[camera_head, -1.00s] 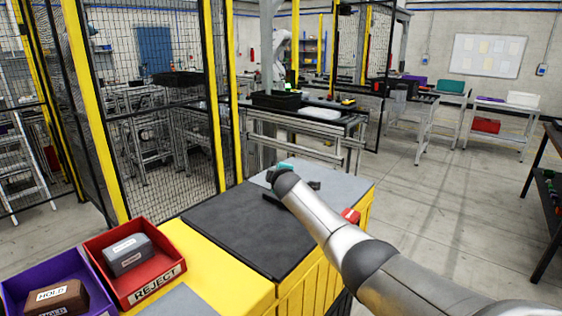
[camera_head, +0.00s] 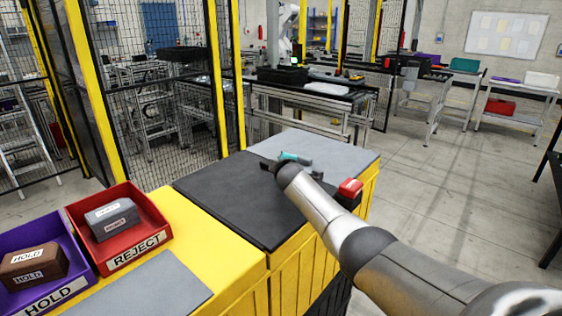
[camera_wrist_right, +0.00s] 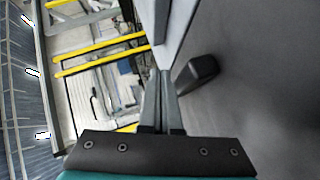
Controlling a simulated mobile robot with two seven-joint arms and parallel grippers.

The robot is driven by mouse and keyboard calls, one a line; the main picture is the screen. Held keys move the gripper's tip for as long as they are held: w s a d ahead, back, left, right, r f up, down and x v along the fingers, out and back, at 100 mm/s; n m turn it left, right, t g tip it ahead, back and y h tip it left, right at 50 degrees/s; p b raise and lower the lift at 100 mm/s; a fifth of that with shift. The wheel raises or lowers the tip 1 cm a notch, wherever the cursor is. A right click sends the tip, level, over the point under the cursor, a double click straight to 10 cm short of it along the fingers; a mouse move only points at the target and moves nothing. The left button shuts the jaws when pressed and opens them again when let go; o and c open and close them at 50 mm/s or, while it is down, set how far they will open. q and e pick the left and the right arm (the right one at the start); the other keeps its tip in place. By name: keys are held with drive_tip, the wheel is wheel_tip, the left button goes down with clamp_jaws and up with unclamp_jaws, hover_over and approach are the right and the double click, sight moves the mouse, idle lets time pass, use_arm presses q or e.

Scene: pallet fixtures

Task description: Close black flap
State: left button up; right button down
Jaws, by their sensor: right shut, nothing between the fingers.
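The black flap (camera_head: 222,200) is a dark panel lying flat on top of the yellow cabinet, level with its surroundings as far as I can see. My right gripper (camera_head: 268,166) is over the flap's far right edge, beside the light grey panel. In the right wrist view its fingers (camera_wrist_right: 164,85) are together and empty. A dark grey surface (camera_wrist_right: 265,80) fills the right of that view, and a small black block (camera_wrist_right: 197,73) stands on it just right of the fingertips. I cannot tell whether the fingers touch the surface. My left gripper is not in view.
A light grey panel (camera_head: 335,155) adjoins the flap behind. A red button box (camera_head: 350,188) sits at the cabinet's right side. A red REJECT bin (camera_head: 150,245) and a purple HOLD bin (camera_head: 72,240) stand at left. Mesh fencing (camera_head: 165,100) is beyond; the floor at right is clear.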

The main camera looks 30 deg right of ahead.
drive_tip(key=shift+r, duration=0.1)
wheel_tip(320, 180, up, 4)
drive_tip(key=p, duration=0.4)
drive_tip(key=shift+r+p, duration=0.1)
drive_tip(key=shift+p, duration=0.2)
drive_tip(key=shift+s+d+r+p, duration=0.2)
drive_tip(key=shift+s+r+p, duration=0.25)
drive_tip(key=shift+s, duration=0.05)
drive_tip(key=s+d+r+p, duration=0.2)
drive_tip(key=s+r, duration=0.3)
drive_tip(key=shift+s+r, duration=0.35)
